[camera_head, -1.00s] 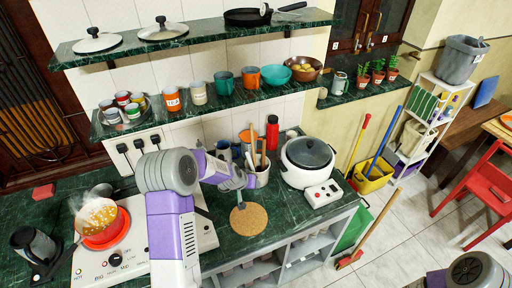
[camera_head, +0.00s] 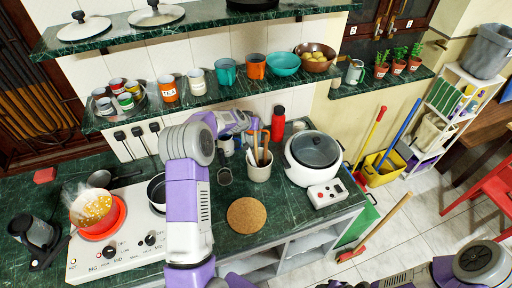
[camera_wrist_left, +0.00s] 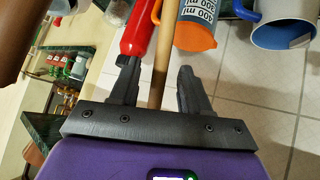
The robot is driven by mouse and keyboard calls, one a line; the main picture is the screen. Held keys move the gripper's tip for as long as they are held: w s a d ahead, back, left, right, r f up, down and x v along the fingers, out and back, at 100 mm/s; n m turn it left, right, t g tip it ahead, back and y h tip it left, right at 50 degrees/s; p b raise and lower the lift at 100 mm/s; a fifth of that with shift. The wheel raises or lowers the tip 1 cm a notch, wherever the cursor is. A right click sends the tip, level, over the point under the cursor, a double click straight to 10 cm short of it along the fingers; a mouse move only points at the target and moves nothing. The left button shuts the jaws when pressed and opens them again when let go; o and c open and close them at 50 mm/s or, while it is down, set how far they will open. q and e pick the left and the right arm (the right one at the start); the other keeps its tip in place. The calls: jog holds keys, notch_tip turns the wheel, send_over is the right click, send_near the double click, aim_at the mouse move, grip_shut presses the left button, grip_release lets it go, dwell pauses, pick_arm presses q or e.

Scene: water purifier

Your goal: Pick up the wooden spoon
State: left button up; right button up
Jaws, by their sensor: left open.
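Wooden utensils stand upright in a cream holder (camera_head: 259,168) on the green counter in the head view. The wooden spoon (camera_head: 266,142) is one of these; its lower end is hidden in the holder. My left gripper (camera_head: 250,124) is at the height of the utensils' tops, close to them. In the left wrist view my left gripper (camera_wrist_left: 155,80) is open, and a wooden handle (camera_wrist_left: 160,62) shows in line with the gap between its fingers. I cannot tell whether the fingers touch it.
A red bottle (camera_head: 278,124) stands behind the holder, and a white rice cooker (camera_head: 313,158) is to its right. A round cork mat (camera_head: 247,215) lies in front. The shelf (camera_head: 220,108) hangs above. An orange-capped bottle (camera_wrist_left: 196,35) and blue mug (camera_wrist_left: 275,25) show in the wrist view.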

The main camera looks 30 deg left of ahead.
pick_arm(q)
jog(key=shift+w+f, duration=0.45)
jog(key=shift+w, duration=0.05)
jog(key=shift+c, duration=0.5)
grip_shut()
